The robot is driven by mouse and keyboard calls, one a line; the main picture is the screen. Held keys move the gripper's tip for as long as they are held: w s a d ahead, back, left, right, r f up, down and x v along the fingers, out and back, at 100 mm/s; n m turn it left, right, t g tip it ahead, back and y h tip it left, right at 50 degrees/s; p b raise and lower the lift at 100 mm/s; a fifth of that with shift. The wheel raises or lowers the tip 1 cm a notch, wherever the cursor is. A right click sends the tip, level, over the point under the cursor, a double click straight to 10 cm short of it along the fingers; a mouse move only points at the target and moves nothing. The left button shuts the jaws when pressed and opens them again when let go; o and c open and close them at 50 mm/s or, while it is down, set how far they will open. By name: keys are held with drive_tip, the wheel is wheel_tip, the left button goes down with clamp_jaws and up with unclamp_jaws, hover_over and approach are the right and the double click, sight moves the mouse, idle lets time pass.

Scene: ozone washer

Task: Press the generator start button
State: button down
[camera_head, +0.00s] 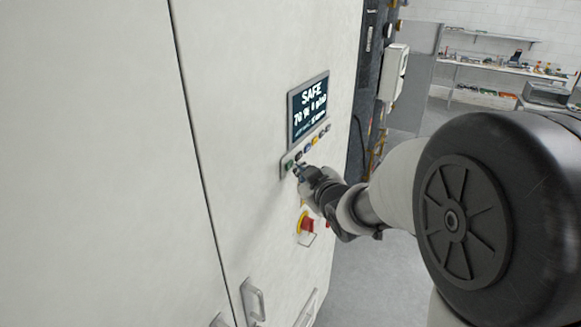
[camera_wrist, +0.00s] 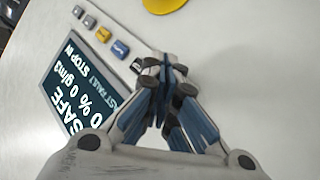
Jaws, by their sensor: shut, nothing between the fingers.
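The button row (camera_head: 306,148) sits under a screen (camera_head: 308,108) reading SAFE on a white cabinet door. A green button (camera_head: 289,164) is at the row's left end in the head view. I cannot read which button is the generator start. My gripper (camera_head: 298,170) is shut and empty, with its tips at the left end of the row, close to the panel. In the wrist view my gripper (camera_wrist: 158,65) covers that end of the row; a blue button (camera_wrist: 120,49) and a yellow button (camera_wrist: 103,34) show beside it. Contact with a button cannot be told.
A red emergency stop (camera_head: 307,225) on a yellow base is below the row. Door handles (camera_head: 253,299) stick out lower down. A grey box (camera_head: 393,72) hangs at the cabinet's right side. Shelves (camera_head: 490,65) stand far back, with open floor before them.

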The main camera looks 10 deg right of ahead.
drive_tip(key=shift+w+a+b, duration=0.2)
drive_tip(key=shift+a+b, duration=0.1)
drive_tip(key=shift+b, duration=0.05)
idle(0.7)
drive_tip(key=shift+d, duration=0.1)
drive_tip(key=shift+s+d, duration=0.5)
drive_tip(key=shift+d, duration=0.05)
drive_tip(key=s+d, duration=0.1)
drive_tip(key=d, duration=0.1)
drive_tip(key=s+d+p, duration=0.1)
drive_tip(key=s+d, duration=0.1)
idle(0.5)
idle(0.5)
